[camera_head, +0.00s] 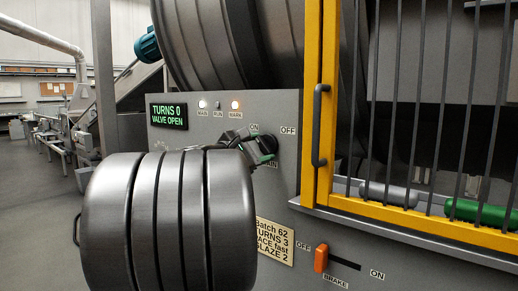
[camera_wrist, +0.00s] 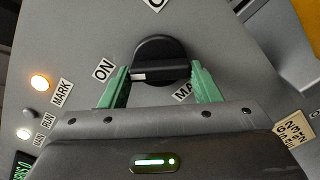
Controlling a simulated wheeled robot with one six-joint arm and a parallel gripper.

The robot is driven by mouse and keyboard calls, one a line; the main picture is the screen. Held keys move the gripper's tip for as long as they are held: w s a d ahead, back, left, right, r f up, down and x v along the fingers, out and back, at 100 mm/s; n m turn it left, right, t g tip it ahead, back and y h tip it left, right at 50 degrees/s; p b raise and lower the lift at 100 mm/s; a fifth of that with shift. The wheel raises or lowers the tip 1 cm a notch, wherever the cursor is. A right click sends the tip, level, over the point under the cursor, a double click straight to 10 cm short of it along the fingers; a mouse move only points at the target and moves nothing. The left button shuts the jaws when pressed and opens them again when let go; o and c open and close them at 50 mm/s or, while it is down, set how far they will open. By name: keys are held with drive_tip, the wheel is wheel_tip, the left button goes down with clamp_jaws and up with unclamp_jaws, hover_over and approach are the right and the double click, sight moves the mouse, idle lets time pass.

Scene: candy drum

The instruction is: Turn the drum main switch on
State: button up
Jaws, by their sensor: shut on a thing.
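The main switch is a round black knob (camera_wrist: 155,50) on the grey panel, with ON and OFF labels near it and a MAIN label partly hidden by a finger. Its raised handle has a white mark lying on the side toward ON in the wrist view. The knob also shows in the head view (camera_head: 268,143), partly behind my gripper (camera_head: 259,150). In the wrist view my gripper (camera_wrist: 161,80) has its two green fingers on either side of the handle, shut on it. The MAIN lamp (camera_head: 202,104) glows white.
A display (camera_head: 168,116) reads TURNS 0, VALVE OPEN. The RUN lamp (camera_head: 218,106) looks dark; the MARK lamp (camera_head: 235,104) glows. A yellow-framed barred guard (camera_head: 317,100) with a dark handle (camera_head: 319,125) stands close right. An orange brake lever (camera_head: 321,258) sits below, toward OFF.

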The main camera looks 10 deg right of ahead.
drive_tip(key=o, duration=1)
drive_tip(key=v, duration=1.4)
drive_tip(key=shift+w+d, duration=0.1)
drive_tip(key=shift+d, duration=0.05)
drive_tip(key=x, duration=1.3)
drive_tip(key=shift+w+d, duration=0.2)
drive_tip(key=shift+d, duration=0.05)
